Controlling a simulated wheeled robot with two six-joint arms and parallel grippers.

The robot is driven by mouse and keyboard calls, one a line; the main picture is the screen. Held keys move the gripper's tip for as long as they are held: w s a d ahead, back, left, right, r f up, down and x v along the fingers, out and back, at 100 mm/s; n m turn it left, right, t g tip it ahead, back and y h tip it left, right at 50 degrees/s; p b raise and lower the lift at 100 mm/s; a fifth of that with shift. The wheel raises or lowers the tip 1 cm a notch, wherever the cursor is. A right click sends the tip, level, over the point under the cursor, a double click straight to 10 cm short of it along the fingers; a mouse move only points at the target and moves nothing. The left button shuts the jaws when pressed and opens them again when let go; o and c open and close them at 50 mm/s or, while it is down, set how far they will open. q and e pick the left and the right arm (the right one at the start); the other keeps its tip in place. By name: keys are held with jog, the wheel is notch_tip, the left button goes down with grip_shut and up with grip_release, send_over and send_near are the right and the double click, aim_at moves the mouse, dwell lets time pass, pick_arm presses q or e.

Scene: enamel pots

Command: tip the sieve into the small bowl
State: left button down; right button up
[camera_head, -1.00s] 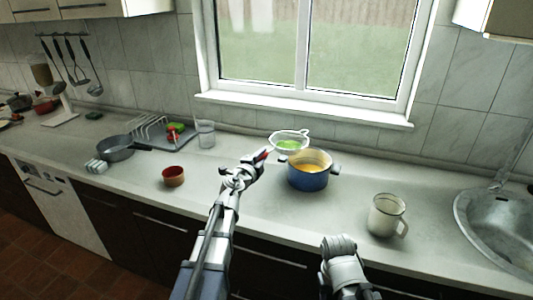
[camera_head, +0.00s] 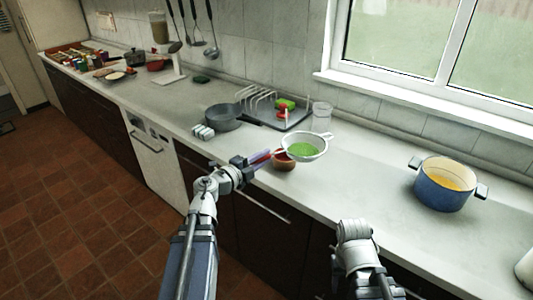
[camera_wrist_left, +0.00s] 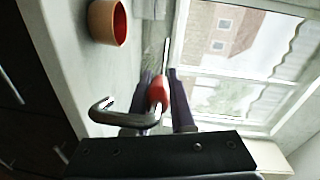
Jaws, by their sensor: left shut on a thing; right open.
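The sieve (camera_head: 306,146), a pale mesh bowl with green contents, looks about level in the head view. My left gripper (camera_head: 258,161) is shut on its red handle, which also shows between the fingers in the left wrist view (camera_wrist_left: 158,92). The small bowl (camera_head: 283,162), red inside and brown outside, stands upright on the counter. The sieve is in front of its upper right part in the picture; their exact height gap cannot be told. The small bowl also shows at the upper left of the left wrist view (camera_wrist_left: 107,22). My right gripper's jaws are not visible.
A blue pot (camera_head: 443,184) with yellow contents stands to the right. A grey pan (camera_head: 223,117), a dish rack tray (camera_head: 290,120) and a clear glass (camera_head: 322,115) stand behind the bowl. The counter between bowl and pot is clear.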

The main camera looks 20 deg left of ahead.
pick_arm(q)
jog(key=shift+s+a, duration=0.3)
jog(key=shift+a, duration=0.4)
jog(key=shift+w+a+f+n+g, duration=0.15)
jog(key=shift+f+n+g, duration=0.25)
jog(key=shift+f+n, duration=0.5)
jog(key=shift+n, duration=0.5)
jog(key=shift+n+g+p, duration=0.3)
jog(key=shift+n+p, duration=0.1)
jog(key=shift+w+r, duration=0.1)
pick_arm(e)
jog(key=shift+w+a+r, duration=0.2)
jog(key=shift+a+r, duration=0.3)
jog(key=shift+a, duration=0.05)
pick_arm(q)
jog(key=shift+n+g+p, duration=0.3)
jog(key=shift+n+p, duration=0.1)
jog(key=shift+p, duration=0.05)
pick_arm(e)
jog(key=shift+r, duration=0.25)
